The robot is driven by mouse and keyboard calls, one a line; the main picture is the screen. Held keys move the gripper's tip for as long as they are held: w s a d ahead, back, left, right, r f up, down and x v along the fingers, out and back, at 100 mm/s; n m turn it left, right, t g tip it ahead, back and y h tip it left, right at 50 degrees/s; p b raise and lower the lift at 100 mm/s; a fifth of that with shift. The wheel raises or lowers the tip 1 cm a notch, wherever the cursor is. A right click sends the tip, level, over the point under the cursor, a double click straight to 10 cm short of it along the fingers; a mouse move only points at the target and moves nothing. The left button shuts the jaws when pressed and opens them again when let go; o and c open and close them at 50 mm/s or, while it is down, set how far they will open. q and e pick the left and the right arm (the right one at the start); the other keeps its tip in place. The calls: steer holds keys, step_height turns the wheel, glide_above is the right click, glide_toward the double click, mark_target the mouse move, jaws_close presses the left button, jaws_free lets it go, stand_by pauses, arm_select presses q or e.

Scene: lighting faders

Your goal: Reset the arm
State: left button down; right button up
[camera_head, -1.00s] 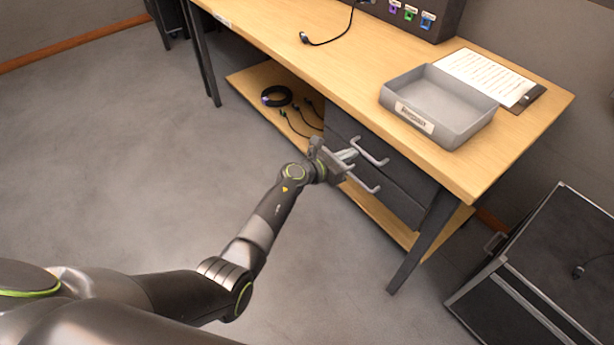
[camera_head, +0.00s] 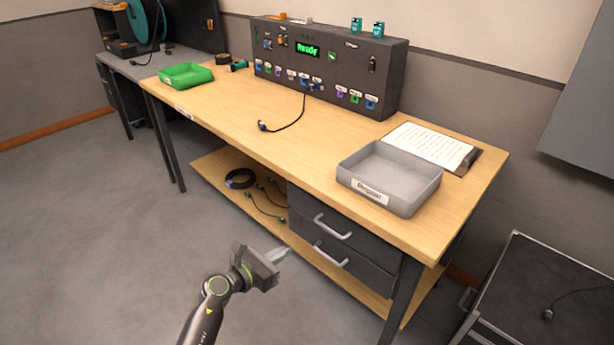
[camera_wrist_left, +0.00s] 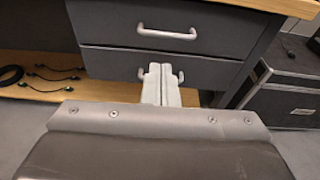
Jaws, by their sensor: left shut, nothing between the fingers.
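My left gripper (camera_head: 276,254) is low in the head view, in front of the bench's drawers and apart from them. Its fingers are together with nothing between them. In the left wrist view the shut fingers (camera_wrist_left: 159,80) point at the lower drawer and cover the middle of its handle. The upper drawer handle (camera_head: 333,227) and lower drawer handle (camera_head: 331,257) are pale bars on dark drawers, and both drawers look shut. My right gripper is in neither view.
A wooden bench (camera_head: 240,130) carries a grey tray (camera_head: 372,190), a green tray (camera_head: 186,76), a clipboard (camera_head: 432,146) and a dark panel (camera_head: 325,65) reading "Ready". Cables lie on the lower shelf (camera_head: 215,165). A black case (camera_head: 540,295) stands at right. Floor at left is clear.

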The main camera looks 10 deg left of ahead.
arm_select(q)
steer(key=s+a+f+n+y+p, duration=0.1)
steer(key=s+a+f+n+y, duration=0.3)
steer(key=f+n, duration=0.45)
steer(key=s+a+f+n+y+p, duration=0.1)
steer(key=s+a+f+n, duration=0.4)
steer(key=s+f+n, duration=0.3)
steer(key=s+a+f+n+y+p, duration=0.1)
steer(key=s+a+f+n+y, duration=0.25)
steer(key=f+n, duration=0.4)
steer(key=s+a+f+n+g+p, duration=0.1)
steer(key=s+n, duration=0.5)
steer(key=s, duration=0.6)
steer(key=s+a+f+n+g+y, duration=0.1)
steer(key=s+f+n+g, duration=0.5)
steer(key=s, duration=0.6)
steer(key=s+a+f+n+g+y+p, duration=0.1)
steer(key=s+a+f+n+g, duration=0.2)
steer(key=s+n, duration=0.4)
steer(key=s+f+g, duration=0.1)
steer(key=s+f, duration=0.1)
steer(key=s, duration=0.3)
steer(key=shift+s+a+f+n+p, duration=0.2)
steer(key=shift+s+a+n+p, duration=0.1)
steer(key=shift+s+p, duration=0.05)
